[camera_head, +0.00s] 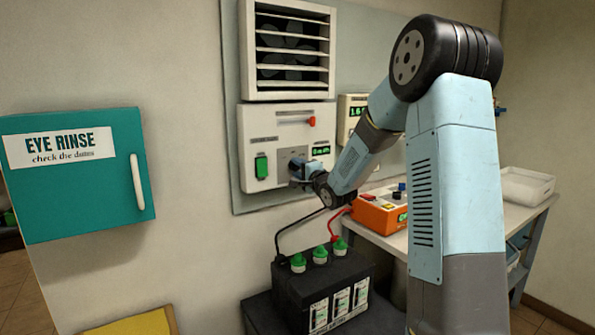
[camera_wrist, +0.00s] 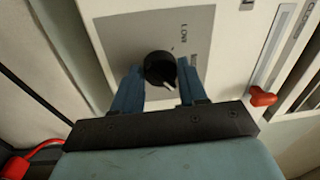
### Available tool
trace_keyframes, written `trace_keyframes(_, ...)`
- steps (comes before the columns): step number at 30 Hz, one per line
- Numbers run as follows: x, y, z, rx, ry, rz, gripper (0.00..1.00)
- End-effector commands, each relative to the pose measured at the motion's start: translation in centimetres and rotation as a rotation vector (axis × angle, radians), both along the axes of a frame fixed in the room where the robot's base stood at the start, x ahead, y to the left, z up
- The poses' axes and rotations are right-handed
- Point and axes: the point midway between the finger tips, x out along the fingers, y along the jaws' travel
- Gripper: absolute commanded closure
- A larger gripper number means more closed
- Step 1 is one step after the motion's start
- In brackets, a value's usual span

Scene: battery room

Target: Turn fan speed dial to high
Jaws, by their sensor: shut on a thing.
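The fan speed dial (camera_wrist: 158,67) is a round black knob with a white pointer mark on a grey plate (camera_wrist: 118,42), seen in the wrist view. The mark points toward the lower right of that view. A label reading "LOW" is printed beside the dial; other lettering is too small to read. My gripper (camera_wrist: 158,85) has its two blue fingers on either side of the dial, shut on it. In the head view my gripper (camera_head: 298,172) is at the white control panel (camera_head: 256,118) below the vent, and hides the dial.
A fan vent (camera_head: 290,50) is above the panel. The panel has a green switch (camera_head: 261,167), a red-knobbed slider (camera_head: 311,121) and a small green display (camera_head: 320,150). A black battery (camera_head: 300,285) with cables stands below. An orange charger (camera_head: 378,213) sits on the bench.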

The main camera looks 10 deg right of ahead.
Motion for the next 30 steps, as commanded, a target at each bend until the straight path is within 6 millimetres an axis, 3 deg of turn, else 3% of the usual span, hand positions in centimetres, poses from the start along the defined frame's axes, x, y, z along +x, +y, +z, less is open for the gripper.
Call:
trace_keyframes(8,-0.1,-0.3,-0.5,0.000,0.011,-0.005,0.88)
trace_keyframes(9,-0.1,-0.3,-0.5,0.000,0.010,-0.006,0.54)
trace_keyframes(16,0.0,-0.2,-0.3,0.000,0.006,-0.003,0.33)
trace_keyframes(25,-0.3,-0.2,-0.2,-0.001,0.004,-0.002,0.33)
trace_keyframes(30,-2.0,-0.8,-0.2,-0.003,0.003,-0.003,0.33)
